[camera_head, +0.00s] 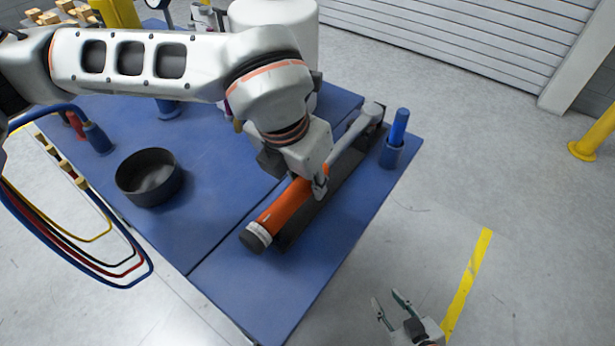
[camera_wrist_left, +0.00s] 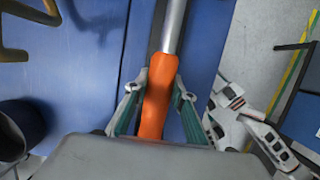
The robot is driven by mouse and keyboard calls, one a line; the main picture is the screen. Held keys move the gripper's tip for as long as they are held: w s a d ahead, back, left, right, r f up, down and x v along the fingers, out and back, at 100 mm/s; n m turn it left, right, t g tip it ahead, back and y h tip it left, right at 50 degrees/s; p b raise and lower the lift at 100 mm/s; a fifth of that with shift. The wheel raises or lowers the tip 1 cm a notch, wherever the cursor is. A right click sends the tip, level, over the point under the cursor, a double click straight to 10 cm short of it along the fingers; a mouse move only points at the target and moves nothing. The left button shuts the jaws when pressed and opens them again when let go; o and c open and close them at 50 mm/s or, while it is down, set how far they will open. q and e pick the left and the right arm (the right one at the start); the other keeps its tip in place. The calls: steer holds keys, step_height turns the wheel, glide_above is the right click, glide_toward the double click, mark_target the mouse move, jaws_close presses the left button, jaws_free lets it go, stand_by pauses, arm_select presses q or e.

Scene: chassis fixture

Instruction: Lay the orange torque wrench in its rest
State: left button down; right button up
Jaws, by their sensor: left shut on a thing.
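The orange torque wrench (camera_head: 283,210) has an orange grip, a dark end cap and a grey metal shaft with a ratchet head at the far end. My left gripper (camera_head: 320,188) is shut on it near the shaft end of the grip. The wrench runs lengthwise along the long black rest (camera_head: 318,212), its grip partly overlapping the rest's left side. I cannot tell whether it touches the rest. In the left wrist view the orange grip (camera_wrist_left: 158,100) sits between the fingers (camera_wrist_left: 160,92). My right gripper (camera_head: 387,298) is open and empty, off the table's right side.
The blue table (camera_head: 225,300) has a round black bowl (camera_head: 150,178) at left. A blue-handled tool (camera_head: 399,127) stands in a blue holder (camera_head: 391,155) beside the rest's far end. A white cylinder (camera_head: 290,15) stands behind my left arm. The table's near corner is clear.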

steer(key=shift+f, duration=0.15)
arm_select(q)
steer(key=c, duration=1.6)
jaws_free()
steer(key=shift+f, duration=0.1)
step_height(320, 180, up, 8)
steer(key=p, duration=0.2)
steer(key=shift+f+p, duration=0.15)
steer(key=shift+p, duration=0.25)
steer(key=shift+r, duration=0.7)
arm_select(e)
steer(key=r, duration=0.2)
steer(key=w+r, duration=0.1)
steer(key=r, duration=0.1)
steer(key=shift+w+r, duration=0.2)
steer(key=shift+r, duration=0.2)
steer(key=shift+f, duration=0.1)
